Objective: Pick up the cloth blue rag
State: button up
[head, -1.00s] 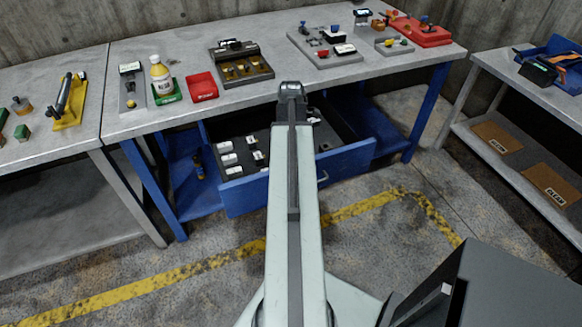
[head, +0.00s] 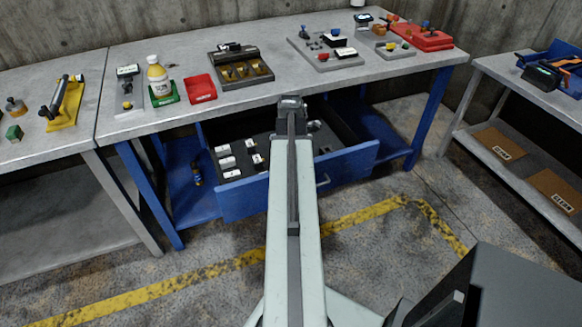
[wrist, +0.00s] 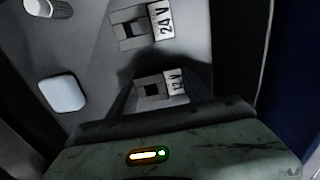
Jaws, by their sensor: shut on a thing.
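No blue rag can be made out in either view. My gripper (head: 291,103) is at the end of my arm, over the open blue drawer (head: 297,183) under the middle table; its fingertips are hidden in the head view. In the wrist view a worn dark green thing (wrist: 215,148) with a small lit yellow-green indicator fills the bottom.
The table (head: 130,62) carries a bottle (head: 157,80), a red bin (head: 200,88), a dark tray (head: 240,70) and a red case (head: 425,38). White pieces (head: 227,162) lie in the drawer. A blue crate (head: 553,65) stands on the right bench. A yellow line marks the open floor.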

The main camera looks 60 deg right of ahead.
jog(key=shift+r, duration=0.15)
notch_tip(320, 180, up, 10)
jog(key=p, duration=1)
